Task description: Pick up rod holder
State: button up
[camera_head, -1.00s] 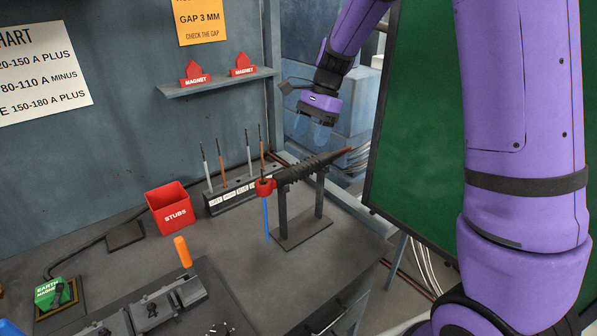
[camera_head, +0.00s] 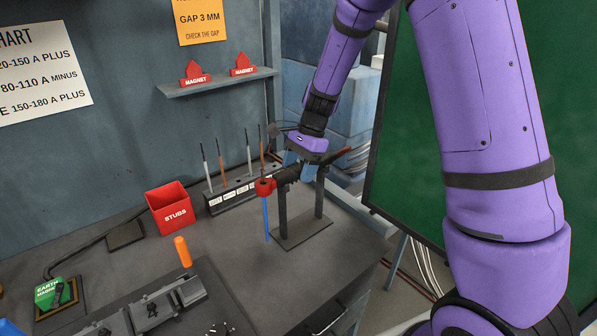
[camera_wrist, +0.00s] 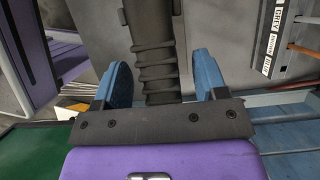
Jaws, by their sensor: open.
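The rod holder (camera_head: 285,176) is a dark spiral-ribbed handle with a red ring-like head at its left end. It rests across the two-post stand (camera_head: 302,230), tilted up toward the right. A blue piece (camera_head: 266,218) hangs below its red head. My gripper (camera_head: 299,172) is open and over the handle, hiding its middle part. In the wrist view, the ribbed handle (camera_wrist: 157,65) lies between the two blue fingers of my gripper (camera_wrist: 163,82), with a visible gap on each side.
A red stubs bin (camera_head: 169,210) and a labelled rack (camera_head: 238,190) with several upright rods stand to the left. A green board (camera_head: 405,140) is at the right, behind my arm.

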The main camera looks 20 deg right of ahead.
aim_at(295, 168)
jog(key=c, duration=1)
jog(key=shift+r, duration=0.1)
jog(key=shift+r, duration=1.6)
jog(key=shift+s+r, duration=0.15)
jog(key=shift+s, duration=0.05)
jog(key=s+d, duration=0.2)
jog(key=s, duration=0.3)
jog(key=s+d+r, duration=0.1)
jog(key=s, duration=0.3)
jog(key=s+d, duration=0.2)
jog(key=s, duration=0.3)
jog(key=shift+s+d+r, duration=0.2)
jog(key=shift+s+d, duration=0.1)
jog(key=shift+d, duration=0.05)
